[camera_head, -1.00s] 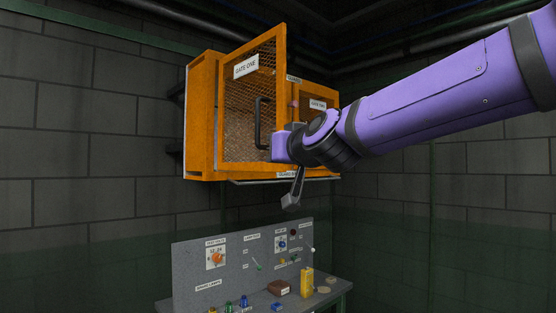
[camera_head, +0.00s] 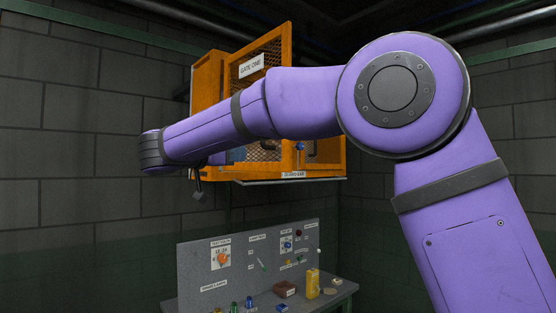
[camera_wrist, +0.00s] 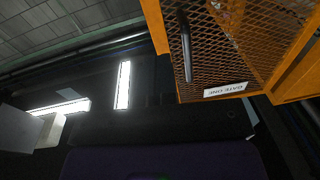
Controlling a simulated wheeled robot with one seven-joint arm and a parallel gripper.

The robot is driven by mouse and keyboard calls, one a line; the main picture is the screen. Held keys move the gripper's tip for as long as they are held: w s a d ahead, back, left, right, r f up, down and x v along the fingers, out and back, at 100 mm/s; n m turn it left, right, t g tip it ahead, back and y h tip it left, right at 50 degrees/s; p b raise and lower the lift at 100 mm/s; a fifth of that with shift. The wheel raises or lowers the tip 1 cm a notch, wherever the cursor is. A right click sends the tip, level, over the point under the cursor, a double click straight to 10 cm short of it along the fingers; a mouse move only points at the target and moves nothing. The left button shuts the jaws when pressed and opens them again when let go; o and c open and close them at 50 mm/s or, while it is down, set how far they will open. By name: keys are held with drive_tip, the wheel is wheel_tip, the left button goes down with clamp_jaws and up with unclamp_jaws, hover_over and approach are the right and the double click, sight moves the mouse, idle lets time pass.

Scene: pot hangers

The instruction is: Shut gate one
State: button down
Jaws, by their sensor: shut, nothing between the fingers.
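Gate one (camera_head: 262,55) is an orange-framed mesh door with a "GATE ONE" label (camera_head: 251,66) on the orange wall cabinet (camera_head: 207,75). It stands swung out, its taller free edge on the right in the head view. My forearm crosses in front of its lower part and hides its handle there. The wrist view shows the gate's mesh (camera_wrist: 215,55) and its dark bar handle (camera_wrist: 186,48). My gripper (camera_head: 198,191) is shut and empty, hanging by the cabinet's lower left, partly hidden by my wrist. I cannot tell whether it touches anything.
The second mesh door (camera_head: 326,151) is at the cabinet's right, mostly behind my arm, with a blue knob (camera_head: 300,146) beside it. Below stands a grey control panel (camera_head: 200,262) on a bench with several small items. The wall left of the cabinet is clear.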

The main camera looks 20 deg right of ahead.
sight(285, 158)
drive_tip(key=shift+g, duration=0.7)
drive_tip(key=x, duration=0.8)
drive_tip(key=f+x, duration=0.1)
drive_tip(key=x, duration=0.4)
drive_tip(key=shift+d+r, duration=0.1)
